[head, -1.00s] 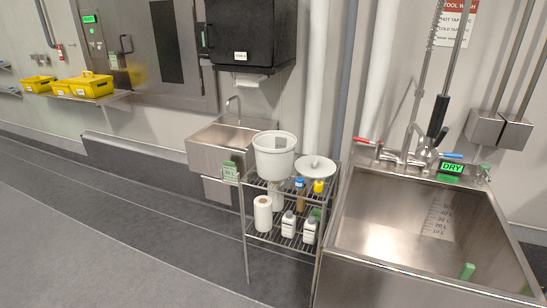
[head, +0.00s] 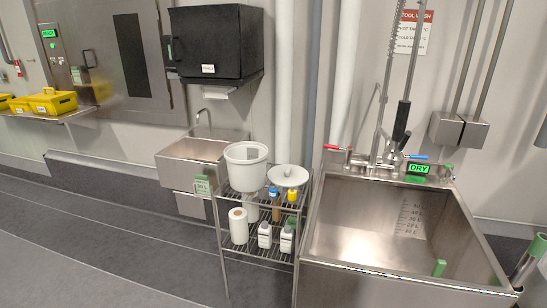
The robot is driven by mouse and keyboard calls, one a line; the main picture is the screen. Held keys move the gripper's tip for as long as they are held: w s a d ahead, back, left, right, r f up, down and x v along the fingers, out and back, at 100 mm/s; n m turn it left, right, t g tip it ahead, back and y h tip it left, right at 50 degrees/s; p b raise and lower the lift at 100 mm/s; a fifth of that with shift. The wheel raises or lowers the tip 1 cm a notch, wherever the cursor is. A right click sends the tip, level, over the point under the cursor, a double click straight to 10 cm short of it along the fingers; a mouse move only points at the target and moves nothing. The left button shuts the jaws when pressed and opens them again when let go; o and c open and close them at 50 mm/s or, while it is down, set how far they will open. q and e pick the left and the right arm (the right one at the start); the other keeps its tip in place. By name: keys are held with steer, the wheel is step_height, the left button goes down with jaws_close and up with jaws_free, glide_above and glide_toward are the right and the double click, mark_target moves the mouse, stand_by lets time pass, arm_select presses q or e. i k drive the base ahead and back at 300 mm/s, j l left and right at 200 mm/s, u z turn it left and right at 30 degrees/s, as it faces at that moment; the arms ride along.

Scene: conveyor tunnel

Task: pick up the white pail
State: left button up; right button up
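The white pail (head: 244,166) stands upright and open on the top shelf of a wire rack, at its left side. A grey label shows on its wall near the rim. A round white lid (head: 288,175) with a knob is to its right on the same rack. Neither of my grippers shows in the head view.
The wire rack (head: 226,236) also holds small bottles (head: 273,194), white bottles and a paper roll (head: 238,226). A steel sink (head: 360,240) stands close on its right, a hand basin (head: 190,161) behind left. A black cabinet (head: 219,40) hangs above. The floor (head: 100,240) at left is clear.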

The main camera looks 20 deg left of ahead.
mark_target(246, 161)
steer(key=z, duration=0.55)
steer(key=i+j+z, duration=0.1)
steer(key=j+z, duration=0.55)
steer(key=j, duration=0.15)
steer(key=j+z, duration=0.2)
steer(key=j, duration=0.65)
steer(key=k+j+z, duration=0.1)
steer(key=j+z, duration=0.15)
steer(key=j, duration=0.55)
